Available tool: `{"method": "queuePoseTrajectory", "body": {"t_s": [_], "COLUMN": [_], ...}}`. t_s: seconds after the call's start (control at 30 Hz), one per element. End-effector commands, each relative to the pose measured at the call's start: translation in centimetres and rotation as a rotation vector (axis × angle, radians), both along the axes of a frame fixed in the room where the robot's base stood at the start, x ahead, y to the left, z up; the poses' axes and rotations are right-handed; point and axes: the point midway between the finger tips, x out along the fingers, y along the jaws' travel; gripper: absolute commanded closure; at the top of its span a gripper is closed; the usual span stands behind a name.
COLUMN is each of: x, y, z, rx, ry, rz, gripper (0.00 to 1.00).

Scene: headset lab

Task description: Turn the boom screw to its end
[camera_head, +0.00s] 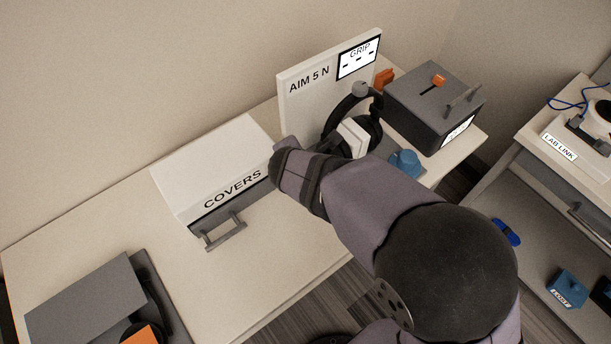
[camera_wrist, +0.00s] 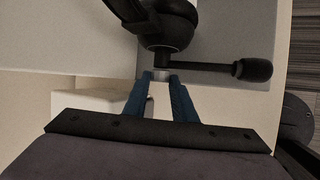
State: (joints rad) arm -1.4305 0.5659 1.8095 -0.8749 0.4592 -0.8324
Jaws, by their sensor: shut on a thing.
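The black headset (camera_head: 343,107) hangs at the white board marked AIM 5 N; my arm hides its lower part. In the wrist view, a dark ear cup (camera_wrist: 165,27) is at the top, with a boom (camera_wrist: 203,67) reaching right to a thick black end (camera_wrist: 252,69). The boom screw (camera_wrist: 161,74) is a small pale, round piece below the boom's pivot. My gripper (camera_wrist: 160,76) has blue fingers on either side of the screw and is shut on it. The screw's turn angle cannot be told.
The white board (camera_head: 300,104) stands behind the headset. A dark box (camera_head: 425,95) with an orange-topped lever is to its right, with a blue object (camera_head: 405,162) nearby. The COVERS box (camera_head: 215,160) is left of my arm.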

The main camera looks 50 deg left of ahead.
Motion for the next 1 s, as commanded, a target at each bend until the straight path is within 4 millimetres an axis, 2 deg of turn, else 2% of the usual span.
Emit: {"method": "queuePoseTrajectory", "body": {"t_s": [0.03, 0.07, 1.0], "x": [0.01, 0.0, 0.01], "y": [-0.05, -0.1, -0.89], "z": [-0.95, -1.01, -1.66], "rx": [0.027, 0.042, 0.468], "ry": [0.0, 0.001, 0.001], "rz": [-0.002, -0.003, -0.003], "gripper": [0.98, 0.98, 0.98]}}
